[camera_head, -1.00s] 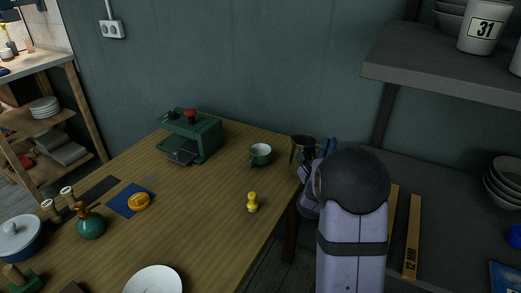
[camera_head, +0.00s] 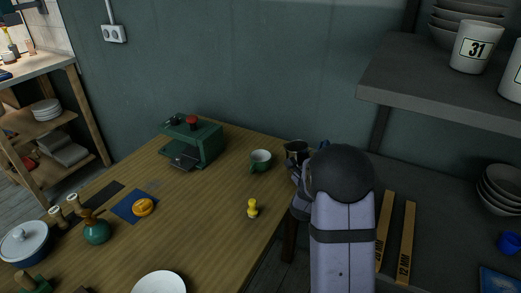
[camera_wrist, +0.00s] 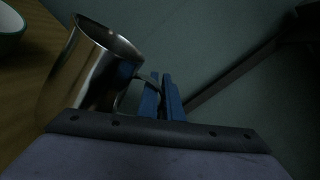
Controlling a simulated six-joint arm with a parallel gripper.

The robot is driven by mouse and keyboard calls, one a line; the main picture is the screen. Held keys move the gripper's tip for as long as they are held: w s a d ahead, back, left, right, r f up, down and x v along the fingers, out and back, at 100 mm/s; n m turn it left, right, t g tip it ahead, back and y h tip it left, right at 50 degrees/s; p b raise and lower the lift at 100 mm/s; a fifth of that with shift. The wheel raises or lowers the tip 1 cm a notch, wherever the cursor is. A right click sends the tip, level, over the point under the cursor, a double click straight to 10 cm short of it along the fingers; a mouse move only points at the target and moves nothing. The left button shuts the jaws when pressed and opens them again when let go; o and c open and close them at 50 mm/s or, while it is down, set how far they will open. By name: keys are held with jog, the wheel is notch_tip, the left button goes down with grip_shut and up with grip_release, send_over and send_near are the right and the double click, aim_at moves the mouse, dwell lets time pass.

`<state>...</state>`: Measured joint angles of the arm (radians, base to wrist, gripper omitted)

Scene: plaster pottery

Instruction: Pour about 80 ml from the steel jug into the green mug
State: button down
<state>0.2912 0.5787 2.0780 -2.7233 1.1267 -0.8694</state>
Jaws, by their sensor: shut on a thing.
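The steel jug (camera_head: 296,152) is a shiny metal vessel at the right edge of the wooden table. In the wrist view the jug (camera_wrist: 85,75) is large and near, tilted in the picture, its mouth partly visible; its contents cannot be made out. My gripper (camera_wrist: 162,97) is shut on the jug's handle with blue fingers. The green mug (camera_head: 260,160), green outside and white inside, stands on the table just left of the jug, apart from it. A bit of its rim shows at the left edge of the wrist view (camera_wrist: 10,30). My arm hides part of the jug in the head view.
A green machine (camera_head: 192,142) with a red knob stands behind and left of the mug. A yellow pawn-shaped object (camera_head: 252,208) stands in front. A white plate (camera_head: 159,283) lies near the front edge. A grey shelf (camera_head: 440,85) overhangs at the right. The table's middle is clear.

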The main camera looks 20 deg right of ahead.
aim_at(301, 149)
jog(key=w+a+r+n+p, duration=0.1)
jog(key=n+p, duration=0.1)
jog(key=p, duration=0.1)
jog(key=w+a+r+n+p, duration=0.1)
jog(key=w+a+n+p, duration=0.1)
jog(key=p, duration=0.1)
jog(key=w+a+r+n+p, duration=0.1)
jog(key=a+r+n+p, duration=0.1)
jog(key=p, duration=0.2)
jog(key=shift+w+a+n, duration=0.15)
jog(key=shift+w+n, duration=0.15)
jog(key=shift+n, duration=0.1)
jog(key=shift+w+a+r+n+p, duration=0.5)
jog(key=shift+a+r+n+p, duration=0.15)
jog(key=shift+n+p, duration=0.6)
jog(key=shift+w+a+n, duration=0.25)
jog(key=shift+n, duration=0.2)
jog(key=shift+w+a+p, duration=0.1)
jog(key=shift+p, duration=0.25)
jog(key=shift+w+a+r+n+g+p, duration=0.3)
jog(key=shift+w+a+r+n+p, duration=0.15)
jog(key=shift+n+p, duration=0.35)
dwell(0.3)
jog(key=shift+w+a, duration=0.15)
jog(key=shift+a, duration=0.05)
dwell(0.4)
